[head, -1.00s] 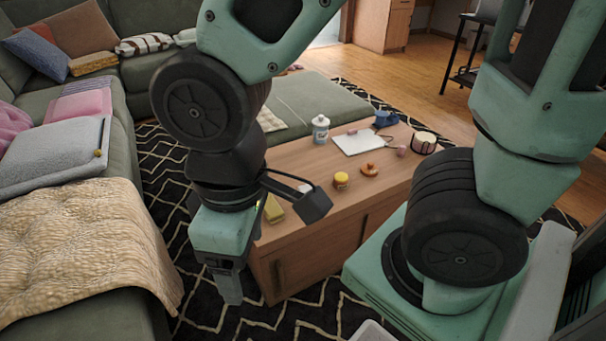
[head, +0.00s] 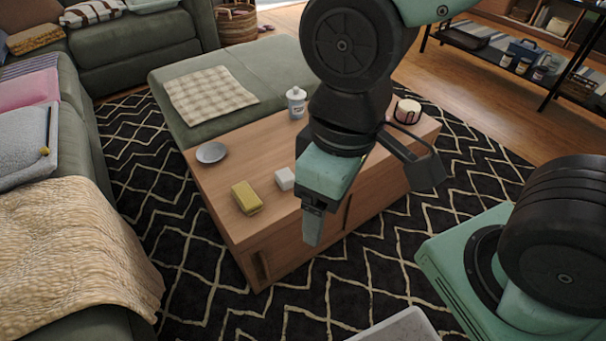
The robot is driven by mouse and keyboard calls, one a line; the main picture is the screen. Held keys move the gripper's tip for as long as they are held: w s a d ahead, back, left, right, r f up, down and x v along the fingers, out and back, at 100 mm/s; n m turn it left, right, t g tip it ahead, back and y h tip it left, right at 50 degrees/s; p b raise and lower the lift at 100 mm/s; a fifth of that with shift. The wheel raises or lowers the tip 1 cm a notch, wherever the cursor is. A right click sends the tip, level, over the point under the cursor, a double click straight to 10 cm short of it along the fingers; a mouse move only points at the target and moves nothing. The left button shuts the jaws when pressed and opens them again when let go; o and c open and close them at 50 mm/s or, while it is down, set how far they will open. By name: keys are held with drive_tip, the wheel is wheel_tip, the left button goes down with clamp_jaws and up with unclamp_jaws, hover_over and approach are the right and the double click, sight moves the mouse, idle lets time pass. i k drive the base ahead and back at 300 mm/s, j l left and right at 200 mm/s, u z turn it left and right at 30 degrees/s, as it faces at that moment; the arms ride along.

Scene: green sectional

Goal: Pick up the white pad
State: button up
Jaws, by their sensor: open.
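A small white block (head: 285,178), which may be the white pad, lies on the wooden coffee table (head: 217,190), just left of my arm. My gripper (head: 313,236) points down in front of the table's near side, lower in the picture and right of the block, apart from it. It is open and nothing shows in it. My arm hides the middle of the tabletop, where a flat white sheet lay in the earlier view.
A yellow block (head: 247,198), a grey dish (head: 211,152), a white jar (head: 296,102) and a dark-banded round pot (head: 407,111) stand on the table. Green sofa sections (head: 130,45) border the left and back. Patterned rug (head: 150,225) is open around the table.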

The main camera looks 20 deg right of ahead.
sight(285, 178)
drive_tip(key=i+l, duration=0.25)
drive_tip(key=i, duration=0.2)
drive_tip(key=i+l+z, duration=0.15)
drive_tip(key=i, duration=0.25)
drive_tip(key=l, duration=0.1)
